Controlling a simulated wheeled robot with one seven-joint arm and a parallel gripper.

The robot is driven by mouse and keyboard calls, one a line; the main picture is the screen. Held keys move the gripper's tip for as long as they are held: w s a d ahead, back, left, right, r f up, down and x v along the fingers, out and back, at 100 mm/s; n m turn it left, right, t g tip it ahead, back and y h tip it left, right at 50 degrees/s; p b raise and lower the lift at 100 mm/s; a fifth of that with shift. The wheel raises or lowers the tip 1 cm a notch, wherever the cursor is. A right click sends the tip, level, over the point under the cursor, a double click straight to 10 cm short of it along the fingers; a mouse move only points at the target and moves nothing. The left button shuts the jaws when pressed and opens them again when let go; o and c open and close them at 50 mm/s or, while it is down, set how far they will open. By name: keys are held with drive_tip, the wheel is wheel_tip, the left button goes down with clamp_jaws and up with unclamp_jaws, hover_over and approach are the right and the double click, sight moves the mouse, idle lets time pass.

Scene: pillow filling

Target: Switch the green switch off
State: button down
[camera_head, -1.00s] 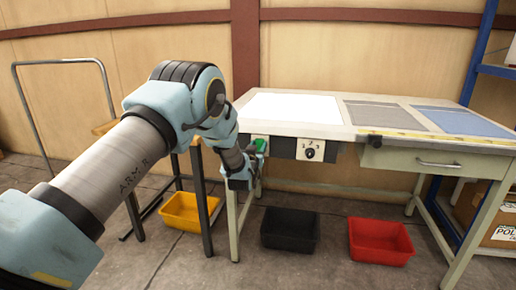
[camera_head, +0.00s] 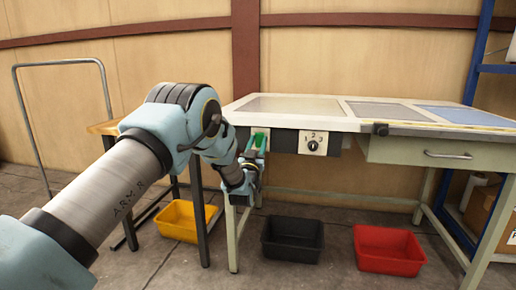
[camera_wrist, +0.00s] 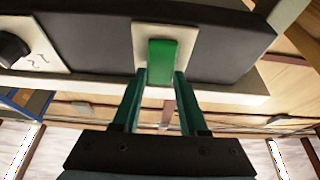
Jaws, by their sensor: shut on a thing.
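The green switch (camera_head: 258,138) is mounted on a pale plate at the left of the dark control strip under the table's front edge. In the wrist view the switch (camera_wrist: 162,56) is a green block on a cream plate. My gripper (camera_head: 252,158) is just below and in front of it. In the wrist view the two green fingertips (camera_wrist: 161,76) sit on either side of the switch's lower end, shut on it. The exact contact is partly hidden in the head view.
A dial (camera_head: 313,144) sits right of the switch, also on the strip. A drawer (camera_head: 430,153) is further right. Yellow (camera_head: 184,222), black (camera_head: 291,238) and red (camera_head: 388,250) bins stand on the floor. A metal rail stands at left.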

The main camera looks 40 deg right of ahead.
drive_tip(key=shift+c, duration=2.2)
unclamp_jaws()
drive_tip(key=shift+a, duration=0.1)
drive_tip(key=v, duration=1)
drive_tip(key=shift+s+a, duration=0.2)
drive_tip(key=shift+a, duration=0.1)
drive_tip(key=shift+f, duration=0.1)
